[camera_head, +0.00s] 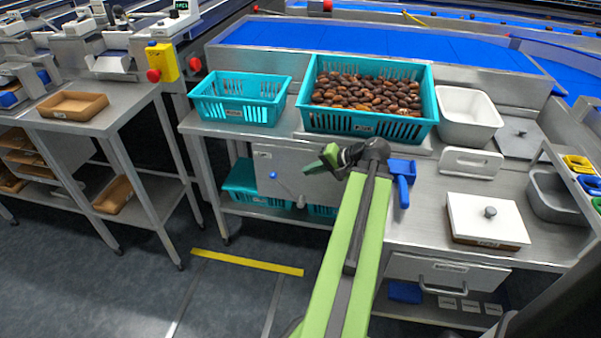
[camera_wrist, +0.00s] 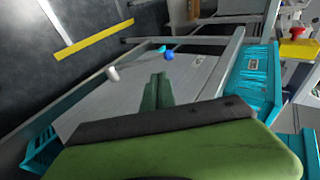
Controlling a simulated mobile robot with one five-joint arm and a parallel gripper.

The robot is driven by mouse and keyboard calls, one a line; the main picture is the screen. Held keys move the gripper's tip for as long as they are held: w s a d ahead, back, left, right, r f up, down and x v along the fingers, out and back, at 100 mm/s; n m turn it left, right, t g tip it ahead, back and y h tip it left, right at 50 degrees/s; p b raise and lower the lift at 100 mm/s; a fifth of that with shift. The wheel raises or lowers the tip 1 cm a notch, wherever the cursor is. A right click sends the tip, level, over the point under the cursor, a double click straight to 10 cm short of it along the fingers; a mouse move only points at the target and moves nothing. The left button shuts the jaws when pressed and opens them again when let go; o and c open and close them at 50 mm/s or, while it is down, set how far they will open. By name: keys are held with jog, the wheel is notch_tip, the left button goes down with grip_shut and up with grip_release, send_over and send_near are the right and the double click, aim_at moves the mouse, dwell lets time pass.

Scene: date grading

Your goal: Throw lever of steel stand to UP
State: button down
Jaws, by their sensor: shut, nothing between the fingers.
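A grey steel panel (camera_head: 305,182) stands under the front of the worktable and also shows in the wrist view (camera_wrist: 205,75). A blue ball knob (camera_head: 273,175) sits on its face; the wrist view shows it beyond my fingertips (camera_wrist: 169,56). A short pale cylinder (camera_wrist: 113,73) also stands out from the panel. I cannot tell for certain which part is the lever or how it is set. My gripper (camera_head: 320,160), with dark green fingers, is above and right of the blue knob in the head view, apart from it. The fingers (camera_wrist: 157,90) are shut and empty.
An empty teal basket (camera_head: 201,106) and a teal crate (camera_head: 423,115) of dates stand on the table above the panel. Teal bins (camera_head: 240,190) sit on the shelf below. A white bin (camera_head: 470,142) is to the right. The floor in front is clear, with a yellow strip (camera_head: 247,262).

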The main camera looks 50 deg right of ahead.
jog(key=b, duration=0.6)
send_over(285, 189)
jog(key=f, duration=0.7)
jog(key=shift+s+d+f, duration=0.1)
jog(key=shift+s+f, duration=0.1)
jog(key=shift+s, duration=0.05)
jog(key=shift+w+f+b, duration=0.1)
jog(key=shift+w+b, duration=0.2)
jog(key=shift+b, duration=0.05)
